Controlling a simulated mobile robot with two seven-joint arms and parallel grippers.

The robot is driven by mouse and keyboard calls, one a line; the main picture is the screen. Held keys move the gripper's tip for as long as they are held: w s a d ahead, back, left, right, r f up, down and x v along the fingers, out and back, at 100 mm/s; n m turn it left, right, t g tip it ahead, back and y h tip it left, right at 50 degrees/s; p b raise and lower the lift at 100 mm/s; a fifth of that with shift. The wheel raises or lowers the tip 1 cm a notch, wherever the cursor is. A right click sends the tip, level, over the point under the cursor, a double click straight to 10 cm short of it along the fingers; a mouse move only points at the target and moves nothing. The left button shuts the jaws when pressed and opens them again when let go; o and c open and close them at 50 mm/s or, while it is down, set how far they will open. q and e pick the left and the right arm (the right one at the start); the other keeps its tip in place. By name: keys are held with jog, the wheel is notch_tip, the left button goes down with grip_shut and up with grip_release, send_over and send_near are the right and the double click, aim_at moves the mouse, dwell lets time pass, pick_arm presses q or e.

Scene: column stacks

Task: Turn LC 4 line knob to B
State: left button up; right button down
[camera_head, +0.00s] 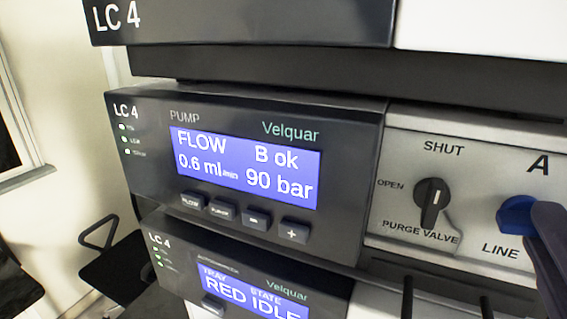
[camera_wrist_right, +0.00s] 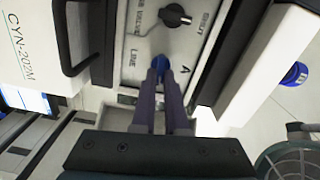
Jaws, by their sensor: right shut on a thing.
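The LC 4 line knob (camera_head: 515,215) is a blue knob on a pale panel (camera_head: 475,150), at the right edge of the head view. "LINE" is printed below it and "A" above it. My right gripper (camera_head: 548,225) reaches it from the right, and only a purple-grey finger shows there. In the wrist view the two fingers (camera_wrist_right: 160,76) are shut on the blue knob (camera_wrist_right: 159,61), one on each side. They cover much of it, so I cannot tell which way it points. No B mark shows on the panel. My left gripper is not in view.
A black purge valve knob (camera_head: 431,203) sits left of the blue knob, between "SHUT" and "OPEN" marks. The pump display (camera_head: 245,165) reads FLOW 0.6, B ok, 90 bar. A lower display (camera_head: 250,290) reads RED and IDLE. A black handle (camera_wrist_right: 88,40) stands beside the panel.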

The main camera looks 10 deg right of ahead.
jog(key=shift+d+f+m, duration=0.1)
jog(key=shift+f+m, duration=0.05)
jog(key=shift+m, duration=0.85)
jog(key=c, duration=0.9)
grip_release()
jog(key=shift+c, duration=0.2)
